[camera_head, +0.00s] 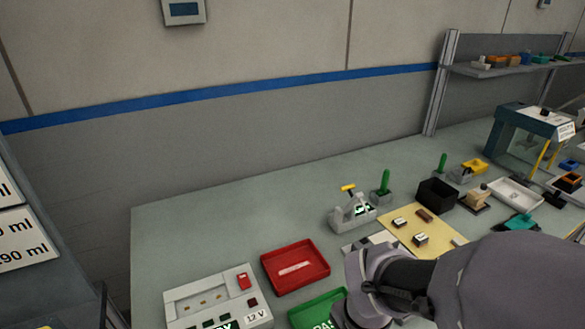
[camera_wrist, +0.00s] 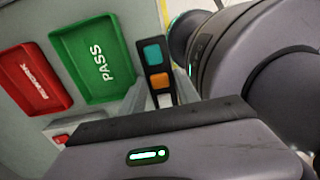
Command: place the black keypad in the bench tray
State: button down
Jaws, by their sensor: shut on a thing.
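The black keypad (camera_wrist: 155,68), with a teal and an orange button, shows in the wrist view between the fingers of my gripper (camera_wrist: 160,92), which is shut on it. In the head view my own arm covers the fingertips and the keypad. A red tray (camera_head: 276,283) lies on the bench, and a green tray marked PASS (camera_head: 301,317) lies in front of it, partly cut off. Both show in the wrist view, the green one (camera_wrist: 121,86) just left of the keypad. A white tray (camera_head: 537,208) lies farther right. I cannot tell which is the bench tray.
A white 12 V fixture (camera_head: 176,298) stands left of the red tray. A yellow mat (camera_head: 397,239) with small parts, a grey clamp fixture (camera_head: 342,219) and a black bin (camera_head: 424,203) stand to the right. The bench behind the red tray is clear.

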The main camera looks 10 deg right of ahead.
jog(key=shift+w+r+p, duration=0.45)
jog(key=shift+r+p, duration=0.35)
jog(key=shift+p, duration=0.3)
jog(key=shift+w+a+f+p, duration=0.1)
jog(key=shift+p, duration=0.9)
jog(key=w+b, duration=0.1)
jog(key=w, duration=0.2)
jog(key=w+f+b, duration=0.1)
jog(key=w, duration=0.3)
jog(key=w+f+b, duration=0.1)
jog(key=w, duration=0.2)
jog(key=shift+w+a+f, duration=0.2)
jog(key=shift+w+f, duration=0.05)
jog(key=shift+w, duration=0.05)
jog(key=shift+w+f+b, duration=0.15)
jog(key=shift+f+b, duration=0.15)
jog(key=shift+b, duration=0.1)
jog(key=shift+f+b, duration=0.75)
jog(key=shift+f, duration=0.6)
jog(key=shift+f, duration=0.2)
jog(key=c, duration=0.9)
grip_release()
